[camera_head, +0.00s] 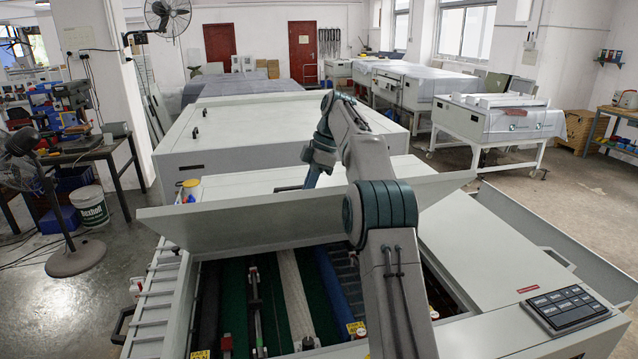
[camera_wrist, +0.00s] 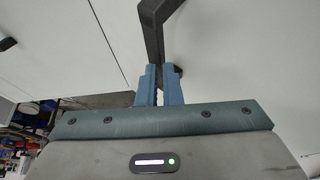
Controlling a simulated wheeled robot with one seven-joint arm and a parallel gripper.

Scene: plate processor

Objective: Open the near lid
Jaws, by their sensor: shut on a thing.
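The near lid (camera_head: 260,215) is a pale grey panel across the processor in the head view. It stands raised and tilted, and the bay (camera_head: 270,300) in front of it is uncovered, with green and blue rollers and bars. My arm reaches over the lid, and my gripper is small and partly hidden behind its edge there. In the wrist view my gripper (camera_wrist: 160,75) is shut on a dark angled handle (camera_wrist: 152,28) fixed to a pale panel. The exact hold at the fingertips is partly hidden.
A larger far cover (camera_head: 270,140) lies shut behind. A control panel (camera_head: 566,309) sits on the right front. A yellow-topped can (camera_head: 191,190) is at the left behind the lid. A fan (camera_head: 60,200) and a white bucket (camera_head: 90,206) stand on the floor at left.

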